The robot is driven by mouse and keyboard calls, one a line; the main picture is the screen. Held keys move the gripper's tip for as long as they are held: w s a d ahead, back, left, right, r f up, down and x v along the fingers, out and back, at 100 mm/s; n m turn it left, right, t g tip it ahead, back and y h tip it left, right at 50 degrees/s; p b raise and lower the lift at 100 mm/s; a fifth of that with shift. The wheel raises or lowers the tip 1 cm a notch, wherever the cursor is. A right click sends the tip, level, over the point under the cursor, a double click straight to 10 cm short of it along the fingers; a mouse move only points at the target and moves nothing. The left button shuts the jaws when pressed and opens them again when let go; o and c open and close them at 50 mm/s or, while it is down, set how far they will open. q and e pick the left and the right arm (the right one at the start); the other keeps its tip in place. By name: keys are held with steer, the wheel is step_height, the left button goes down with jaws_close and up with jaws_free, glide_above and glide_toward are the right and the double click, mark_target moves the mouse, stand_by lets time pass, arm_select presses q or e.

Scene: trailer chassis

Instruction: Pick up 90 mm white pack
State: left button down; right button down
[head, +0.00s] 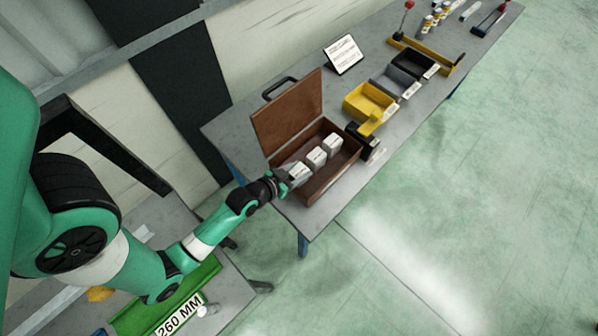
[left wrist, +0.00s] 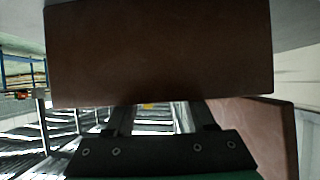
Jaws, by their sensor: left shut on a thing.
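An open brown case (head: 318,190) stands on the near end of the grey workbench, with its lid (head: 288,108) raised. Three white packs sit in a row in it: a near one (head: 299,171), a middle one (head: 316,158) and a far one (head: 332,144). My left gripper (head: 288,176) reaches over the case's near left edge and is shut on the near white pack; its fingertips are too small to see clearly. In the left wrist view a brown panel (left wrist: 160,52) fills the upper middle, above the gripper's fingers (left wrist: 163,118). The pack is not clear there.
A black object (head: 367,140) stands right beside the case. Yellow (head: 366,103), grey and black bins line the bench (head: 235,125), with a sign (head: 343,54) behind. Small bottles stand at the far end. A green tray labelled 260 MM (head: 180,313) lies at lower left. The floor at right is clear.

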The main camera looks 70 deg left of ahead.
mark_target(299, 171)
arm_select(q)
steer(key=shift+r, duration=0.15)
steer(key=shift+r, duration=0.2)
step_height(299, 171, up, 2)
steer(key=shift+r+p, duration=0.25)
steer(key=shift+p, duration=0.4)
steer(key=w+d+r+p, duration=0.5)
steer(key=d+r+p, duration=0.2)
steer(key=d+r, duration=0.3)
steer(key=d, duration=0.3)
